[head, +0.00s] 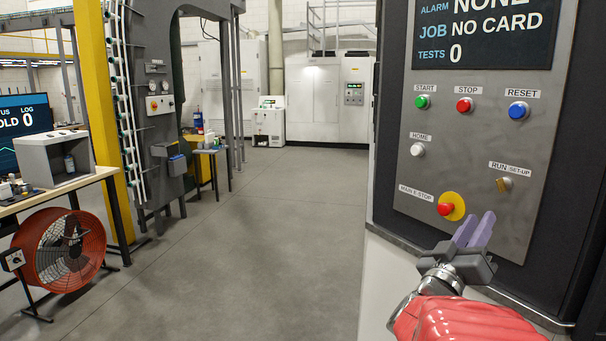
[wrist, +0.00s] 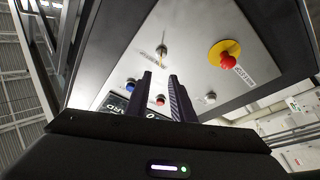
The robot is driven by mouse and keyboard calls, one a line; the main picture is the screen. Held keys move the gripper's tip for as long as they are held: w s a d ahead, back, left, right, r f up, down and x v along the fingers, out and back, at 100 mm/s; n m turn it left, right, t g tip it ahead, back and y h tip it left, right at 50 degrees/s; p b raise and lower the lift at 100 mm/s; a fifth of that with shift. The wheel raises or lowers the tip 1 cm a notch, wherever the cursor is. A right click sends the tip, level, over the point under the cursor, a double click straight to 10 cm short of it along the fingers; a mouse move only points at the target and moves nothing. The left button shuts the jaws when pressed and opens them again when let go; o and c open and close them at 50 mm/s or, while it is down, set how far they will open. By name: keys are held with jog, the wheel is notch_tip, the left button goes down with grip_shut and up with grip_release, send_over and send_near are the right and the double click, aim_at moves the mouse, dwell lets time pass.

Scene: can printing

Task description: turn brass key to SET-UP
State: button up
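The brass key (head: 503,185) sits in its switch on the grey control panel, below the RUN and SET-UP labels. Its exact angle is too small to tell. In the wrist view the key (wrist: 162,51) shows beyond my fingertips. My gripper (head: 480,222) is in front of the panel, below and left of the key, with two purple fingers pointing up toward it. In the wrist view my gripper (wrist: 160,76) has a narrow empty gap between its fingers, and they appear apart from the key.
A red mushroom stop button (head: 446,209) on a yellow disc is left of my fingertips. Green START (head: 422,102), red STOP (head: 464,105), blue RESET (head: 518,111) and white HOME (head: 417,150) buttons are above. Open floor (head: 270,220) lies to the left.

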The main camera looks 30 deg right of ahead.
aim_at(503, 184)
jog(key=x, duration=1.3)
jog(key=shift+w+d, duration=0.15)
jog(key=shift+d, duration=0.15)
jog(key=shift+r, duration=0.15)
grip_shut()
jog(key=shift+a, duration=0.15)
